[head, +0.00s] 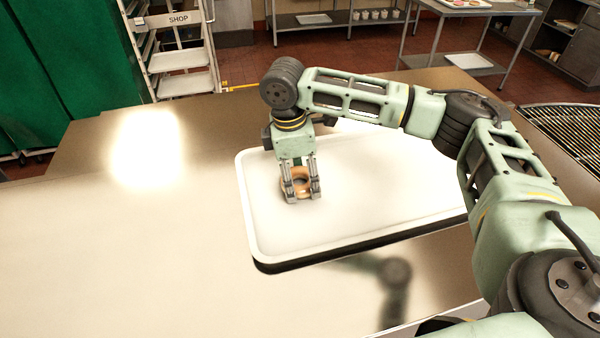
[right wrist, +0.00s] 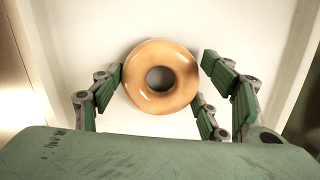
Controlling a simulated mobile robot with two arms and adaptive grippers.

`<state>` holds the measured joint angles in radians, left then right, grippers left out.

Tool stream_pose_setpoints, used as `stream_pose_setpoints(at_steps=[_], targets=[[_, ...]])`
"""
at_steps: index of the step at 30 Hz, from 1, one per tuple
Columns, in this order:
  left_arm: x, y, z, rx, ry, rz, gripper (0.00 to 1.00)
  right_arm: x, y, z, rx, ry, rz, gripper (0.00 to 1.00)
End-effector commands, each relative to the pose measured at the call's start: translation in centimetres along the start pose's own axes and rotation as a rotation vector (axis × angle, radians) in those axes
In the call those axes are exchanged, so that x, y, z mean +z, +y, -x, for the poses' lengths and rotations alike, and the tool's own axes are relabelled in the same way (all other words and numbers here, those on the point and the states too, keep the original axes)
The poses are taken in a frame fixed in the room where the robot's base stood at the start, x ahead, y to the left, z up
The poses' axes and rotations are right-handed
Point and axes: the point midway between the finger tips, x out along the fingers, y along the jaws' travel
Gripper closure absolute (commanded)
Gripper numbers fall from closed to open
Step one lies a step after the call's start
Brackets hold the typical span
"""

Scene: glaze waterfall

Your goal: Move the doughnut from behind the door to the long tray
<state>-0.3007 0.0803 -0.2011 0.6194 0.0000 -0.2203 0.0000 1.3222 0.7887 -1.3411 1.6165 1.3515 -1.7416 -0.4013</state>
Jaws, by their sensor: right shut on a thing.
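The doughnut (head: 297,184) is a ring with a tan, shiny top. My right gripper (head: 301,192) is shut on it, over the left part of the long tray. In the right wrist view the doughnut (right wrist: 160,77) sits between the green finger pads of the gripper (right wrist: 165,85), with the pale tray floor beneath it. I cannot tell whether the doughnut touches the tray floor. The long tray (head: 262,228) is white, with a raised rim, and lies on the shiny table; my right arm hides part of it. My left gripper is not in view.
The shiny metal table (head: 130,250) is bare to the left of the tray. A wire rack (head: 560,130) stands at the right. A shelf cart with a SHOP sign (head: 180,50) and a green curtain (head: 70,70) are beyond the table at the back left.

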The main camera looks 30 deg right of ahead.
Motion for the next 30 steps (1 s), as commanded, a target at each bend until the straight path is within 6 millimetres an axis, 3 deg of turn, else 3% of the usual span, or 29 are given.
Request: stream_pose_setpoints(at_steps=[4,5,11,23,30], targets=[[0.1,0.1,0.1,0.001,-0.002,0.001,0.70,0.0,0.0,-0.1,-0.001,0.000,0.000,0.57],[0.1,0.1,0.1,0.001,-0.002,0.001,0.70,0.0,0.0,-0.2,-0.001,0.000,0.000,0.31],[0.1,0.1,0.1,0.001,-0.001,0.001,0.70,-0.1,0.0,-0.1,0.000,0.000,0.000,0.13],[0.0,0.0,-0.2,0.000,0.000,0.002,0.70,-0.1,0.0,0.2,0.002,0.002,0.000,0.13],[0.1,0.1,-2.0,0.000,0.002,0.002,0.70,-0.2,0.1,3.9,0.004,0.005,0.001,0.13]])
